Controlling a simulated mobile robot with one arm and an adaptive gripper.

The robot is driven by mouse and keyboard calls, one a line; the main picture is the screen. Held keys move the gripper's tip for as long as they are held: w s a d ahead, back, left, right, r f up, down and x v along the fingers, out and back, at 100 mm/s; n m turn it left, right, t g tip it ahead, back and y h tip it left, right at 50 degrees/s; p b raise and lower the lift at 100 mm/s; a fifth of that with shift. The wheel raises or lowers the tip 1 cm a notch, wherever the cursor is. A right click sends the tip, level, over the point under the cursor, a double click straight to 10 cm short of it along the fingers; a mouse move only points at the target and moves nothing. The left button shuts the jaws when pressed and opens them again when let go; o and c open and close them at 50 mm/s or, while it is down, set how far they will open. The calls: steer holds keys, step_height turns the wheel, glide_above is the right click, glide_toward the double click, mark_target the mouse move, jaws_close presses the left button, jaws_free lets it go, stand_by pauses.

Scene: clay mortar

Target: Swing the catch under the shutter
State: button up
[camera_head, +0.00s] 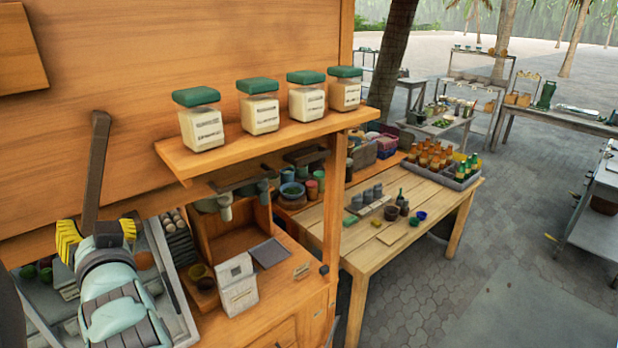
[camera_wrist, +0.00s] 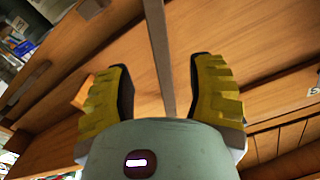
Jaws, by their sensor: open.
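A long dark bar (camera_head: 96,170), which looks like the catch, stands nearly upright against the wooden panel at the left in the head view. The panel (camera_head: 200,50) looks like the shutter. My gripper (camera_head: 97,232) is at the bar's lower end, its yellow fingers apart on either side. In the wrist view the bar (camera_wrist: 158,45) runs between the open fingers of my gripper (camera_wrist: 158,78), with visible gaps on both sides. The bar's lower end is hidden behind my gripper, and I cannot make out its pivot.
A wooden shelf (camera_head: 270,142) with several green-lidded jars (camera_head: 259,106) juts out right of my gripper. Below are a counter with a white box (camera_head: 237,284) and a grey tray (camera_head: 45,318). A wooden table (camera_head: 390,255) with bottles and cups stands further right; paving beyond is open.

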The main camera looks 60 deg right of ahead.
mark_target(90, 207)
steer(key=p+x, duration=0.2)
steer(key=x, duration=0.3)
steer(key=shift+w+r, duration=0.2)
steer(key=shift+w, duration=0.2)
steer(key=shift+p+x, duration=0.9)
steer(key=shift+x, duration=0.25)
steer(key=shift+p+x, duration=0.65)
steer(key=shift+x, duration=0.35)
steer(key=shift+f, duration=0.25)
steer(key=shift+d, duration=0.1)
jaws_close()
steer(key=shift+r, duration=0.1)
